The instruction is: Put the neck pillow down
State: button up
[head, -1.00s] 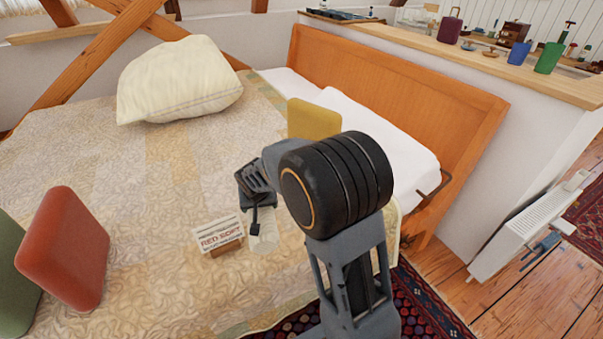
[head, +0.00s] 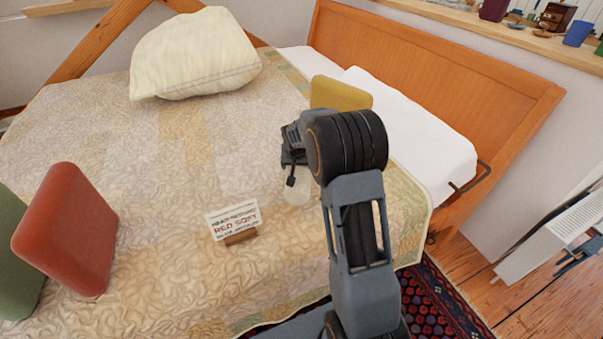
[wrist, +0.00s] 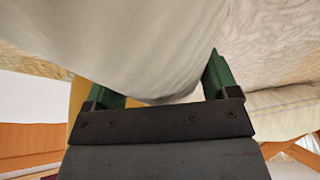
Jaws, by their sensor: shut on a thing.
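The neck pillow appears as a pale, off-white soft thing (wrist: 150,45) filling the space between my fingers in the wrist view. Only a small pale part of it (head: 298,192) shows in the head view, below my gripper. My gripper (head: 291,172) is over the bed's right part, behind the sign, and is shut on this pale thing. Its green fingers (wrist: 155,85) flank it in the wrist view. Most of the pillow is hidden in the head view. I cannot tell whether it touches the bedspread.
The quilted bed (head: 130,130) is mostly clear. A red cushion (head: 68,230) and a green one (head: 15,260) are left, a cream pillow (head: 195,55) behind. A yellow cushion (head: 342,93) and white pillow (head: 415,120) are near the headboard (head: 440,65).

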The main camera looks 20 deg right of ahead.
jog(key=shift+w+d+f, duration=0.25)
jog(key=shift+d+f, duration=0.15)
jog(key=shift+f, duration=0.15)
jog(key=shift+w+d+f, duration=0.2)
jog(key=shift+d+f, duration=0.2)
jog(key=shift+f, duration=0.15)
jog(key=shift+f+b, duration=0.35)
jog(key=shift+f, duration=1.2)
jog(key=shift+f, duration=0.15)
jog(key=o, duration=1)
